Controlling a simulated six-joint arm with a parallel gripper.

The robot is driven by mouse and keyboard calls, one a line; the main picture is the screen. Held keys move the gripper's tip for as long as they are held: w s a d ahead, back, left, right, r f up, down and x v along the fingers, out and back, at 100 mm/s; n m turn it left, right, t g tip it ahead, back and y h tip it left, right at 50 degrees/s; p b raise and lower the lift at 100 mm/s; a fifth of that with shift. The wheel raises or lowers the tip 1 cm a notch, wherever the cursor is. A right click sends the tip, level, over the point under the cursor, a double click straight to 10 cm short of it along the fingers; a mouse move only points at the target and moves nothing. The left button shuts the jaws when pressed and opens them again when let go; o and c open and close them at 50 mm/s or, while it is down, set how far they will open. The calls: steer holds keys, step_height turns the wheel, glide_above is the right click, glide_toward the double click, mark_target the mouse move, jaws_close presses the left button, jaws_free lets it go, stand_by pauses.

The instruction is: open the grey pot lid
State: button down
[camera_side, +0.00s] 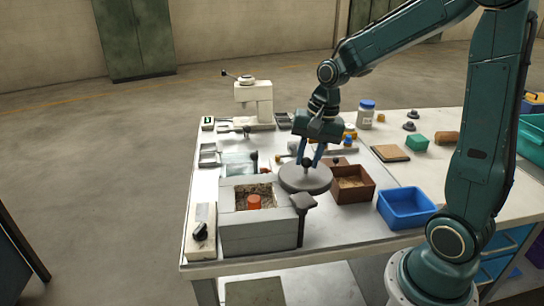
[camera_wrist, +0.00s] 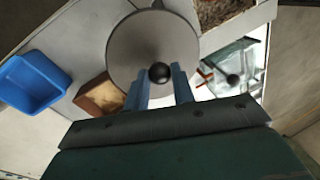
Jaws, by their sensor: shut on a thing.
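The grey round lid (camera_side: 304,179) with a black ball knob is in my gripper (camera_side: 309,160). My gripper's blue fingers are shut on the knob. In the wrist view the lid (camera_wrist: 135,45) fills the upper middle, with the knob between the fingertips (camera_wrist: 160,76). In the side view the lid is to the right of the square grey furnace pot (camera_side: 231,225), whose top is open. An orange-red billet (camera_side: 254,202) shows inside on a rough, speckled filling. I cannot tell how high the lid is above the table.
A brown box (camera_side: 365,194) stands just right of the lid, and a blue bin (camera_side: 408,222) beyond it. A dark post with a flat top (camera_side: 303,204) stands at the furnace's right corner. A white press (camera_side: 254,105) stands at the back.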

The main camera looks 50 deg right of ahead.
mark_target(318, 176)
steer(key=c, duration=1.2)
jaws_free()
steer(key=shift+r, duration=0.1)
steer(key=r, duration=0.4)
steer(key=s+d+r, duration=0.1)
steer(key=r, duration=0.4)
steer(key=s+r, duration=0.1)
steer(key=r, duration=0.3)
steer(key=shift+s+d+r, duration=0.15)
steer(key=shift+r, duration=0.1)
steer(key=shift+s+a+f+n+t+h, duration=0.2)
steer(key=shift+s+a+f+n+t, duration=0.45)
steer(key=shift+s+a+n, duration=1.15)
steer(key=shift+s+a+f+n+t+h, duration=0.2)
steer(key=shift+s+a+f+n+t, duration=0.75)
steer(key=shift+s+n, duration=1.4)
steer(key=shift+s+a+f+n+t+h, duration=0.2)
steer(key=shift+s+a+f+n+t, duration=0.15)
steer(key=shift+s+a+n, duration=1.75)
steer(key=shift+s+d+m, duration=0.3)
steer(key=shift+d+m, duration=0.05)
